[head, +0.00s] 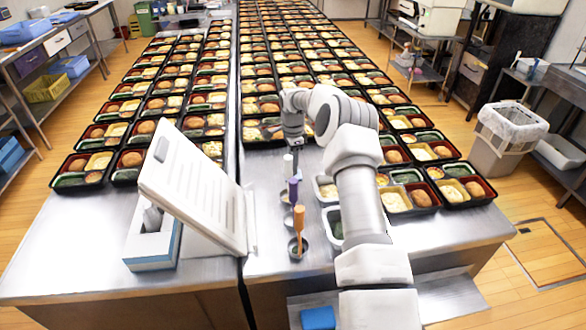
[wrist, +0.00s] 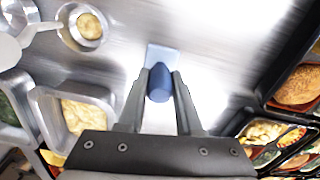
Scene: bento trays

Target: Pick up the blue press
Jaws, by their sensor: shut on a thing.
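My gripper (wrist: 158,92) is shut on the blue press (wrist: 159,80). Its dark blue handle is between the two fingers in the wrist view, with a paler blue flat part showing beyond the fingertips. In the head view my gripper (head: 294,142) is over the steel counter, beyond the row of upright handles. The blue press cannot be made out there. I cannot tell whether it touches the counter.
Upright tools with white (head: 288,164), purple (head: 293,190) and orange (head: 299,218) handles stand in small round cups. A tilted white board (head: 195,185) stands at left. Filled bento trays (head: 407,200) crowd the counter. Metal tubs (wrist: 78,115) lie left in the wrist view.

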